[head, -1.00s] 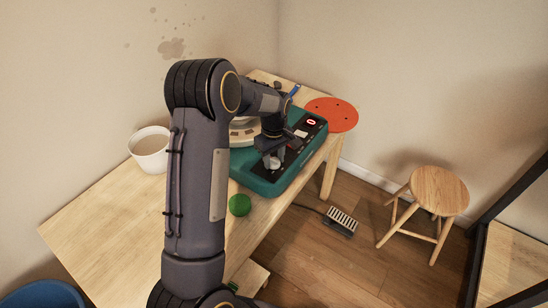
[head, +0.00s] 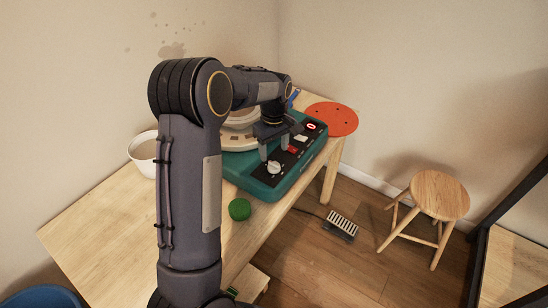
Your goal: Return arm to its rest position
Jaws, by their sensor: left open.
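My left arm (head: 190,190) rises in the front of the head view and bends over toward the pottery wheel. My left gripper (head: 274,149) is open, with its two fingers pointing down above the wheel's control panel. A pale round knob (head: 274,168) on the panel shows just below the fingers, and nothing is seen between them. The teal pottery wheel (head: 262,188) stands on the wooden table, partly hidden by my arm. My right gripper is not in view.
A white bucket (head: 143,152) and a green ball (head: 239,209) are on the table (head: 100,225). An orange disc (head: 332,118) lies at its far end. A foot pedal (head: 341,224) and a wooden stool (head: 438,195) stand on the floor to the right.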

